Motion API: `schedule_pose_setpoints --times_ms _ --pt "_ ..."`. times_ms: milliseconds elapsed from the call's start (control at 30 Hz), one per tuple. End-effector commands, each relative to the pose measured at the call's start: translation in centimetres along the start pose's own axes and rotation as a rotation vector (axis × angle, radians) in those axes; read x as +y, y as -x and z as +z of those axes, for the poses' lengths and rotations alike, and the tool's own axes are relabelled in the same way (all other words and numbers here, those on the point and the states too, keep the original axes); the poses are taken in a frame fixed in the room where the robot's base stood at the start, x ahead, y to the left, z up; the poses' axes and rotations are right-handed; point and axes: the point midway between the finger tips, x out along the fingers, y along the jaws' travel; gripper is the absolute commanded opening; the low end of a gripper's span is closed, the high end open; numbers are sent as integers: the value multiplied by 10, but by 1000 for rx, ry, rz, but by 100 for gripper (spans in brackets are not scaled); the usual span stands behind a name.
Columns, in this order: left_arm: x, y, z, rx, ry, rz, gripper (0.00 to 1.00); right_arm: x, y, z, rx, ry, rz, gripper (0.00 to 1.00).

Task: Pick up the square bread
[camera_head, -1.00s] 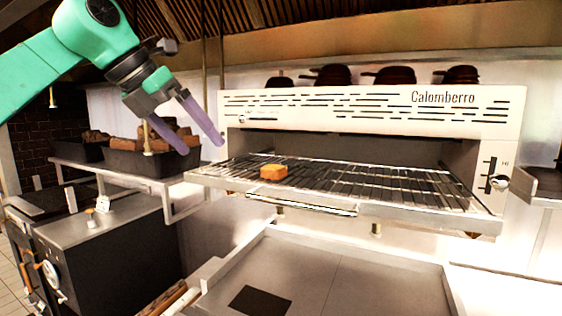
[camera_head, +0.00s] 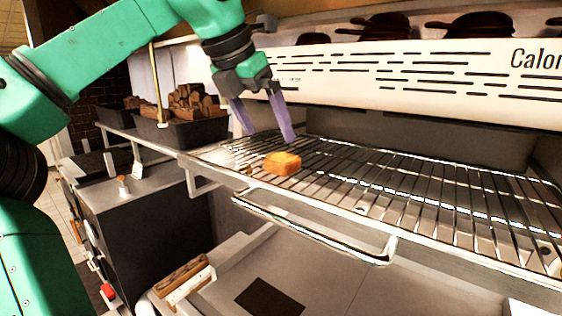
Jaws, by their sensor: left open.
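My left gripper (camera_head: 268,138) has two purple fingers, spread open and pointing down. Its fingertips are just above and behind the bread, slightly to its left in the picture, with nothing between them. I cannot tell the exact gap to the bread. My right gripper is not in view.
The oven's white front panel (camera_head: 400,75) stands behind and above the rack. Dark bins (camera_head: 185,132) with brown chunks sit on a shelf at the left. Dark pans (camera_head: 478,25) stand on top of the oven. A metal handle (camera_head: 310,228) juts out below the rack. The rack's right part is empty.

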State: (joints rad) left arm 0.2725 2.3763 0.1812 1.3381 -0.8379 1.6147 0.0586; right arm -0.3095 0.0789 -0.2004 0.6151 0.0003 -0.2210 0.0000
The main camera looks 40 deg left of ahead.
Motion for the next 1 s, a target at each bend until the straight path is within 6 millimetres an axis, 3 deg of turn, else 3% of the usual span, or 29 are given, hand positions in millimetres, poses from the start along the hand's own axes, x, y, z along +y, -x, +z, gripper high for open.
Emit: schedule_pose_setpoints --times_ms 167,400,633,833,1000 --pt "0 -23 0 3 0 -1 100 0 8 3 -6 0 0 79" --pt "-1 -64 -4 3 1 -1 100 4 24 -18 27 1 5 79" --pt "-1 -70 -5 0 2 0 100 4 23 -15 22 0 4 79" --pt "0 -70 -5 0 2 0 24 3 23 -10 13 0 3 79" --pt "0 -70 -5 1 2 1 23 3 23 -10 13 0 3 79"
